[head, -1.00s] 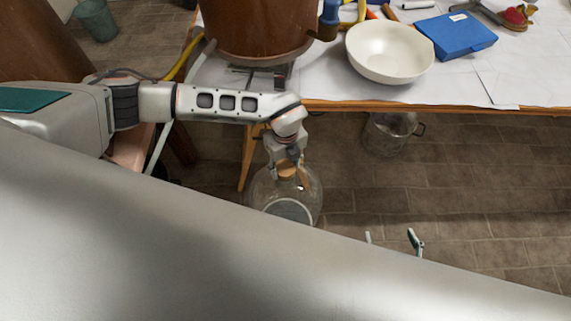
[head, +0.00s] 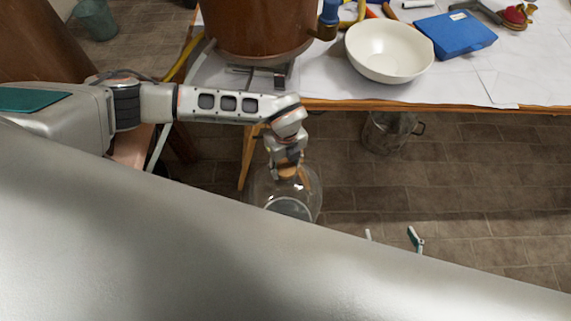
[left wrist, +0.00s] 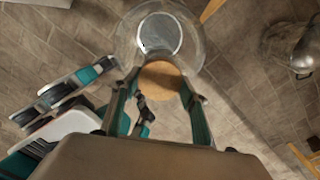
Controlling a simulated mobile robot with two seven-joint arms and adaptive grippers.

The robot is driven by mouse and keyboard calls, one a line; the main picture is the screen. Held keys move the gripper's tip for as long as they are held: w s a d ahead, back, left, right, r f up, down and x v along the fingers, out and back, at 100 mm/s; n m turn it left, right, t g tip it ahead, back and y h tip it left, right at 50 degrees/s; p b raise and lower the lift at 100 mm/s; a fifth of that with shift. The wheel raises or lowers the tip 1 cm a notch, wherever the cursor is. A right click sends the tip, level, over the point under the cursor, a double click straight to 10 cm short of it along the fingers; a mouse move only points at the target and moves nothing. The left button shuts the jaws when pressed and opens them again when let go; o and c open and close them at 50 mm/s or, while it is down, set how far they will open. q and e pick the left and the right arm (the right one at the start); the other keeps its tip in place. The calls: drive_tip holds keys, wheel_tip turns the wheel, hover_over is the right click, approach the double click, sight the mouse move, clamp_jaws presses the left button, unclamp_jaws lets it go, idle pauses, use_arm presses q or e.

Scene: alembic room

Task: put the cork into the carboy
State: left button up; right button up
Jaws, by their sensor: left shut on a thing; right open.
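The cork (head: 287,173) is a round tan-brown stopper. My left gripper (head: 285,170) is shut on it, and in the left wrist view the cork (left wrist: 161,76) sits between the two fingers (left wrist: 157,88). The carboy (head: 262,190) is a clear glass vessel low over the floor, just below the cork in the head view. In the left wrist view the carboy (left wrist: 190,38) shows behind the cork. I cannot tell whether the cork touches its mouth, which is hidden. My right gripper (head: 392,238) is open, its fingertips showing over the edge of my own body.
A table (head: 470,107) with a wooden edge stands behind, holding a copper vessel (head: 260,25), a white bowl (head: 388,50) and a blue box (head: 456,35). A metal pot (head: 385,135) is by the table's front edge.

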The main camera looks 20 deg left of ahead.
sight(286, 167)
use_arm(q)
drive_tip(key=shift+f, duration=0.15)
idle(0.8)
drive_tip(key=o, duration=1)
drive_tip(key=shift+o, duration=0.2)
drive_tip(key=o, duration=0.4)
drive_tip(key=shift+r+p, duration=1.55)
drive_tip(key=shift+r, duration=0.25)
drive_tip(key=shift+r+p, duration=1.6)
drive_tip(key=shift+r, duration=0.15)
